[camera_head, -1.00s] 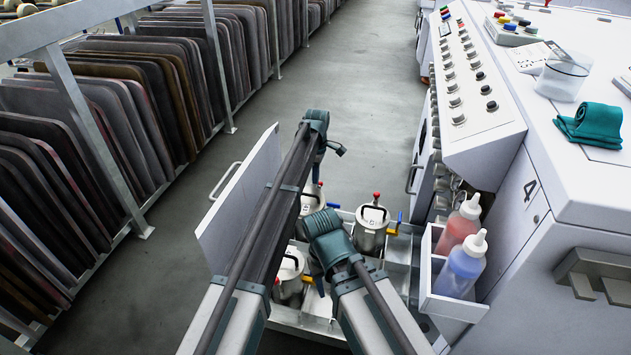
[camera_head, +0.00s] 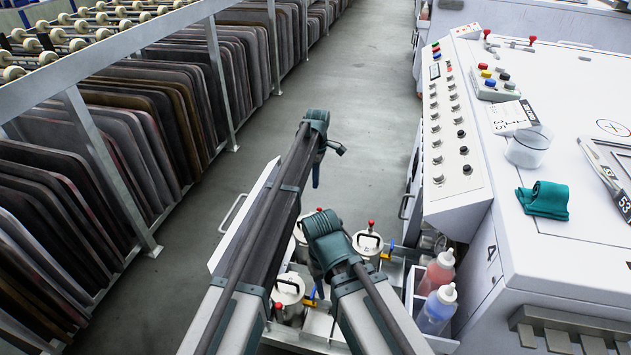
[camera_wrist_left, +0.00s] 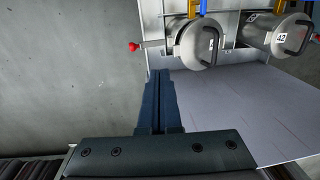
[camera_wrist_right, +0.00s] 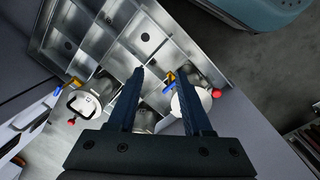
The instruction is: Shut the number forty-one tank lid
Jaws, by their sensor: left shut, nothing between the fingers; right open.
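Several round metal tanks with lids stand in a metal compartment tray (camera_head: 318,322) low in front of me. One lidded tank (camera_head: 368,243) has a red knob on top; another (camera_head: 288,290) stands nearer. In the left wrist view, a lidded tank (camera_wrist_left: 198,44) has a label too small to read surely, and beside it is the tank labelled 42 (camera_wrist_left: 292,38). Both lids there look down on their tanks. My left gripper (camera_wrist_left: 157,74) is shut and empty, left of the unread tank and apart from it. My right gripper (camera_wrist_right: 162,74) is open above the tray, near a white lid (camera_wrist_right: 190,101).
A white panel (camera_head: 240,215) with a handle stands left of the tanks. The white machine (camera_head: 570,250) and a bin with red and blue bottles (camera_head: 436,300) stand right. A rack of dark screens (camera_head: 100,180) lines the left. The grey floor aisle (camera_head: 375,130) is clear.

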